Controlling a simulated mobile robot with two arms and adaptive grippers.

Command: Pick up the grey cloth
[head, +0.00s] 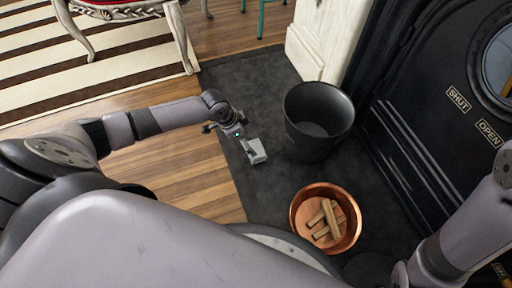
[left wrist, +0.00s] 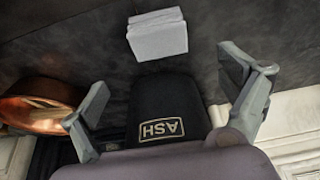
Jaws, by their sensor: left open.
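The grey cloth (head: 256,152) is a small, light grey folded block on the dark hearth, left of the black bucket. In the left wrist view the cloth (left wrist: 157,35) lies at the top centre, beyond the fingers and apart from them. My left gripper (head: 238,139) is just behind the cloth in the head view, partly overlapping it. In the left wrist view the left gripper (left wrist: 170,80) has its two fingers spread wide with nothing held between them. My right arm enters at the right of the head view, but its gripper does not show.
The black bucket (head: 318,108) stands close to the right of the cloth; the wrist view shows it marked ASH (left wrist: 163,127). A copper bowl (head: 298,215) with several wood sticks sits nearer. The black stove (head: 440,80) bounds the right. Dark hearth (head: 235,85) behind the cloth is clear.

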